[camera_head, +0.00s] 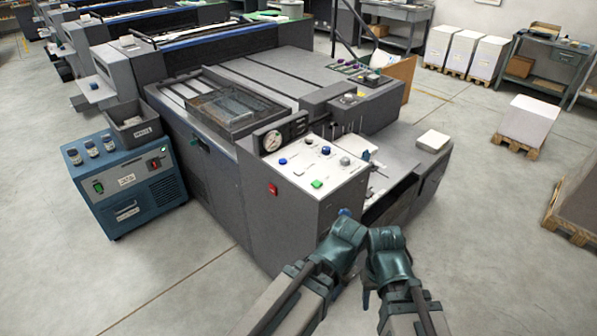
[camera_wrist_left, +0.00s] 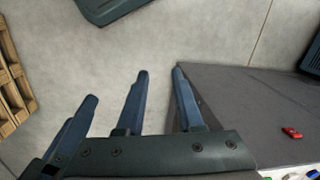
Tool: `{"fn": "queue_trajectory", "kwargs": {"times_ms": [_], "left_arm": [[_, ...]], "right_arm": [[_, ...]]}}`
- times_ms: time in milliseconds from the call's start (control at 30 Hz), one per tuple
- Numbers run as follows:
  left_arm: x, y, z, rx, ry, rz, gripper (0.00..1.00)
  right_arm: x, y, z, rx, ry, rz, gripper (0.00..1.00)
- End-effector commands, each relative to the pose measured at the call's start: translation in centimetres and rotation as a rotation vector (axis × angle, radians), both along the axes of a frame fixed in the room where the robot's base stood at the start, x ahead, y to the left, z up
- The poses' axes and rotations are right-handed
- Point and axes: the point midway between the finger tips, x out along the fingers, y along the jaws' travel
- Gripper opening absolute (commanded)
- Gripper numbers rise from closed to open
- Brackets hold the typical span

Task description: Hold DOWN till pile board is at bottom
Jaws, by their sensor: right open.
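The grey press has a pale control panel (camera_head: 316,165) on its front corner. The panel carries blue, white and green buttons and knobs; I cannot read which is DOWN. A green button (camera_head: 317,184) sits low on it. A red switch (camera_head: 273,189) is on the side below, and also shows in the left wrist view (camera_wrist_left: 291,132). My left gripper (camera_wrist_left: 158,82) is open and empty beside the machine's corner. My right gripper (camera_head: 368,290) is open, lower right of the panel, touching no button. I cannot make out the pile board; my wrists cover part of that side.
A blue unit (camera_head: 126,184) with a grey bin (camera_head: 133,124) on it stands left of the press. A small paper stack (camera_head: 433,140) lies on the press's right end. Pallets (camera_head: 518,143) stand at the right. The floor in front is clear.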

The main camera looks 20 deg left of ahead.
Motion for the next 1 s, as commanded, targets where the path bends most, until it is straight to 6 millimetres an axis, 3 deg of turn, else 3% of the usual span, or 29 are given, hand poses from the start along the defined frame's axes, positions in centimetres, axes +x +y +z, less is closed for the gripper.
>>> {"fn": "queue_trajectory", "kwargs": {"times_ms": [33,167,200,1000], "left_arm": [[0.00,0.00,0.00,0.000,0.000,0.000,0.25],[0.00,0.00,0.00,0.000,0.000,0.000,0.01],[0.00,0.00,0.00,0.000,0.000,0.000,0.00],[0.00,0.00,0.00,0.000,0.000,0.000,0.00]], "right_arm": [[0.00,0.00,0.00,0.000,0.000,0.000,0.50],[0.00,0.00,0.00,0.000,0.000,0.000,0.50],[0.00,0.00,0.00,0.000,0.000,0.000,0.50],[0.00,0.00,0.00,0.000,0.000,0.000,0.50]]}}
